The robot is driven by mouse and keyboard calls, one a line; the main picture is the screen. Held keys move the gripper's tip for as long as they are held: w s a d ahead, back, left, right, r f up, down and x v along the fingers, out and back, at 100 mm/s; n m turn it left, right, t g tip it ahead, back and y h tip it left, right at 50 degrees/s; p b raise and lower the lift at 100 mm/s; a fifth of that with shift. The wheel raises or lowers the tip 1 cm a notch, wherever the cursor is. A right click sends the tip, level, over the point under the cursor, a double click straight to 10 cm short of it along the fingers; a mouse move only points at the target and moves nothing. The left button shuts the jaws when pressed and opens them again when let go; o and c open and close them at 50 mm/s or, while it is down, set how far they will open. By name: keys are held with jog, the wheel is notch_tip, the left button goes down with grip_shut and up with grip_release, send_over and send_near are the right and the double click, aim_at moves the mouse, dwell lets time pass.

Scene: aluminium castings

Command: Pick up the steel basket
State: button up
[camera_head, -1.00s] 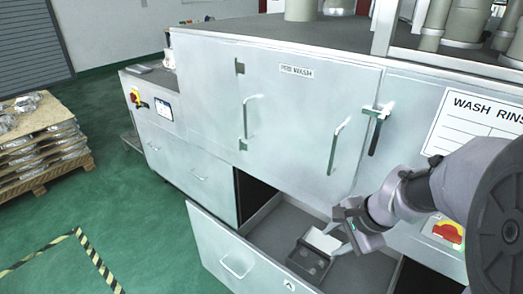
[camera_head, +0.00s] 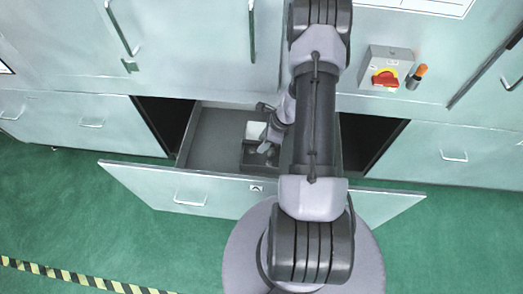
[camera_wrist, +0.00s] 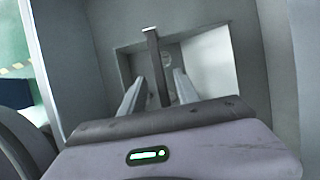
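The steel basket (camera_head: 250,158) looks like a small dark open box on the floor of the pulled-out drawer (camera_head: 208,140). A pale flat panel (camera_head: 255,130) lies against its back side. My gripper (camera_head: 264,148) is low in the drawer, over the basket's right part, and hides some of it. In the wrist view, my gripper (camera_wrist: 158,76) has its two fingers apart. A narrow dark upright bar (camera_wrist: 152,45), which seems to be part of the basket, stands between them. I cannot tell whether either finger touches it.
The drawer front (camera_head: 180,190) stands out over the green floor. Dark cabinet openings lie on both sides of the drawer. A red and yellow switch (camera_head: 385,79) is on the cabinet face at right. The floor in front of the drawer is clear at left.

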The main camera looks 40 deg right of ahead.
jog(key=b, duration=0.3)
send_over(259, 155)
notch_tip(259, 155, down, 5)
jog(key=shift+a+r, duration=0.1)
jog(key=shift+p, duration=0.3)
jog(key=shift+r, duration=0.1)
jog(key=shift+f+b, duration=0.25)
jog(key=shift+b, duration=0.15)
grip_shut()
dwell(1.0)
